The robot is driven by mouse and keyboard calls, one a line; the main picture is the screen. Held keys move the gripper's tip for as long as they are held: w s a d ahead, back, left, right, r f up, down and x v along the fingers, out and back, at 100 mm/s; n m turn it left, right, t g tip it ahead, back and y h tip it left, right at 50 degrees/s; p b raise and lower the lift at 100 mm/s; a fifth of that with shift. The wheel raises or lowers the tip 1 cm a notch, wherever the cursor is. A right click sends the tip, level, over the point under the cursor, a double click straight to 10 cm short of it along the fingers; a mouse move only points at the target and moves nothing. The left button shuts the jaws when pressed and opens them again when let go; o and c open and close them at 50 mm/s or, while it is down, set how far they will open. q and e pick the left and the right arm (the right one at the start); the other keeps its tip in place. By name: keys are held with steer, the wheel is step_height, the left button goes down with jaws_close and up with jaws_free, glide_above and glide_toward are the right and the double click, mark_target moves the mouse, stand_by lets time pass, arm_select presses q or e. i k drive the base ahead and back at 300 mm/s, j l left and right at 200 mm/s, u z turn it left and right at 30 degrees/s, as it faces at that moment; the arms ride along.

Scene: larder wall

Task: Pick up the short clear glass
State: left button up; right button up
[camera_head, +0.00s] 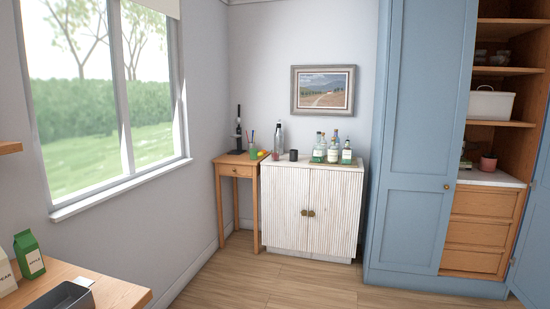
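I cannot make out a short clear glass for certain at this distance. The white ribbed cabinet (285,208) against the far wall holds several small items on its top. Among them are a dark cup (293,155), a tall clear-and-grey bottle or shaker (280,137) and a cluster of bottles (333,148) at the right. A small reddish item stands near the shaker's base, too small to identify. Neither of my grippers is in view.
A wooden side table (237,171) with a green cup (253,153) stands left of the cabinet. A blue cupboard (415,150) stands right, its open part showing shelves. A wooden counter (110,291) with a green carton (29,255) is near left. The middle floor is clear.

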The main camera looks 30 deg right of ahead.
mark_target(275, 154)
steer(key=i+l+z, duration=0.4)
steer(key=i+z, duration=0.4)
steer(key=i, duration=0.15)
steer(key=i+z, duration=0.4)
steer(key=i+u, duration=0.15)
steer(key=i, duration=0.65)
steer(key=i+l+u, duration=0.15)
steer(key=i, duration=0.65)
steer(key=i+j+z, duration=0.1)
steer(key=i, duration=0.4)
steer(key=i+j+z, duration=0.1)
steer(key=i+j, duration=0.2)
steer(key=i, duration=0.15)
steer(key=i+j+z, duration=0.1)
steer(key=i+j, duration=0.15)
steer(key=i, duration=0.2)
